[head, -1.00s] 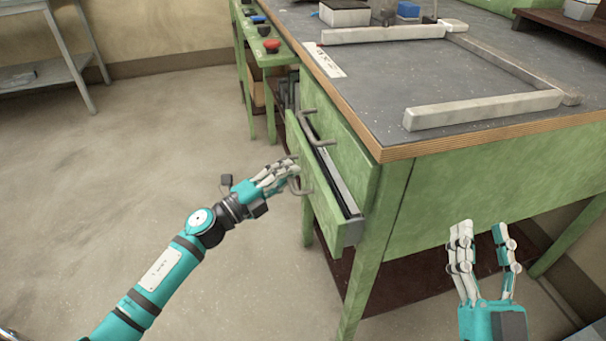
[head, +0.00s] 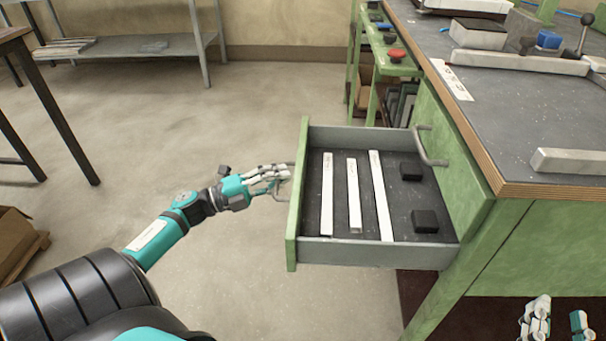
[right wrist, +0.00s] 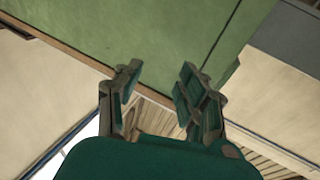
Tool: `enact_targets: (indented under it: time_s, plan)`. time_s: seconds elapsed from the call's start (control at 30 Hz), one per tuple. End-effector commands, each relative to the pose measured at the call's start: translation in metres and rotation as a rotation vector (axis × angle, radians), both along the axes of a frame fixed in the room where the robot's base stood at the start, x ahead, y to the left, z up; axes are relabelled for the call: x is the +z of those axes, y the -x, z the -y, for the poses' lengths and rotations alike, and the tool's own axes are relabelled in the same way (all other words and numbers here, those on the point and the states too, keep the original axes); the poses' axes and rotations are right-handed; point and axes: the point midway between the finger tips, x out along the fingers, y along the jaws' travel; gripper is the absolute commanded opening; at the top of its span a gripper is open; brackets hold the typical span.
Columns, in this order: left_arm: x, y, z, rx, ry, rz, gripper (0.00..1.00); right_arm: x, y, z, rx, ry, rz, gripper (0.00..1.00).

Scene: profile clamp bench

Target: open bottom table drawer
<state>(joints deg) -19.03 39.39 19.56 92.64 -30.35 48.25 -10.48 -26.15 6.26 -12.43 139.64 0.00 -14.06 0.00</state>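The bottom table drawer (head: 292,222) is green-fronted and stands far out from the bench. Inside lie several white strips and black blocks. My left gripper (head: 278,178) is at the drawer's front, with its fingers closed around the grey bar handle (head: 281,196); the fingers hide part of the bar. The upper drawer (head: 452,165) is shut, with its own grey handle (head: 428,148). My right gripper (head: 556,318) is at the lower right, beside the bench's green side. In the right wrist view its fingers (right wrist: 158,95) are apart with nothing between them.
The bench top (head: 520,120) carries a white block, a metal bar and clamp parts. A green side stand (head: 400,65) with coloured knobs is behind the drawer. A shelf (head: 130,45) and a dark table (head: 50,110) stand at left.

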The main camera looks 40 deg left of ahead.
Motion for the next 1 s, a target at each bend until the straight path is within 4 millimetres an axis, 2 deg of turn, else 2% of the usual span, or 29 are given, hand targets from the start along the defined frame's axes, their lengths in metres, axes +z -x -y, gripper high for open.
enact_targets:
  time_s: [0.23, 0.67, 0.7, 0.9, 1.0]
  plan:
    - [-0.004, 0.013, -0.017, -0.003, 0.001, -0.009, 0.00, -0.009, -0.001, 0.001, -0.003, 0.013, -0.050, 0.40]
    - [-0.004, 0.015, -0.019, -0.004, 0.002, -0.009, 0.00, -0.010, -0.001, 0.001, -0.003, 0.015, -0.057, 0.40]
    - [-0.004, 0.015, -0.019, -0.003, 0.002, -0.009, 0.07, -0.010, -0.001, 0.001, -0.003, 0.015, -0.057, 0.40]
    - [-0.003, 0.015, -0.020, -0.002, 0.000, -0.006, 0.33, -0.010, -0.001, 0.001, -0.003, 0.014, -0.056, 0.40]
    - [-0.002, 0.014, -0.020, -0.002, 0.001, -0.004, 0.34, -0.010, -0.001, 0.001, -0.003, 0.014, -0.056, 0.40]
